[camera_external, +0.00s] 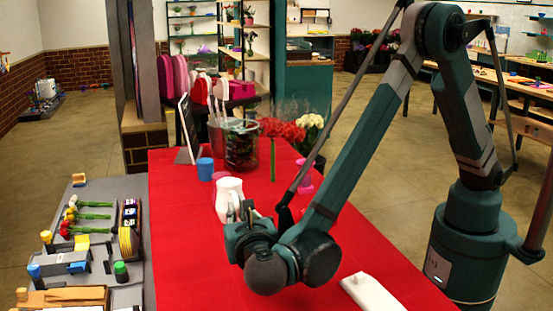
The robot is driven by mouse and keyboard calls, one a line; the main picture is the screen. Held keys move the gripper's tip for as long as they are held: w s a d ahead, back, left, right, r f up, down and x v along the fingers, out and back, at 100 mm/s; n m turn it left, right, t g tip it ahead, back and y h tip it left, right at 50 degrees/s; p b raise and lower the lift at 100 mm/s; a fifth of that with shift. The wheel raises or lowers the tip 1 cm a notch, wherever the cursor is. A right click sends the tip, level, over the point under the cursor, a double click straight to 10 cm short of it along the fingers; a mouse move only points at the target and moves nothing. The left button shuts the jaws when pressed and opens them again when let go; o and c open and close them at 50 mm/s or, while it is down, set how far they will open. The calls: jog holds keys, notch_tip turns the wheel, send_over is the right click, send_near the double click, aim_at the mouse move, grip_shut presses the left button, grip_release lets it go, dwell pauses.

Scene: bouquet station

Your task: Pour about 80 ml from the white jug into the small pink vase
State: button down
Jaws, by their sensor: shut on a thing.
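The white jug (227,187) stands upright near the middle of the red-covered table. My gripper (240,215) is at its near side, shut on the jug around its handle side; the fingers are partly hidden by my wrist. I cannot tell whether the jug's base touches the table. The small pink vase (304,178) stands to the right of the jug and farther back, partly hidden behind my forearm. The jug and the vase are apart. The liquid inside the jug cannot be seen.
Behind the jug are a blue cup (205,169), a large glass container (241,150), red flowers (282,129), white flowers (308,130) and a dark tablet (188,130). A white flat object (371,293) lies at front right. The left grey bench (95,190) holds flowers and tools. The red cloth (185,255) is clear at front left.

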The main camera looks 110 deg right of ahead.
jog(key=shift+a+f+h+b, duration=0.25)
jog(key=shift+f+h+b, duration=0.3)
jog(key=shift+b, duration=0.25)
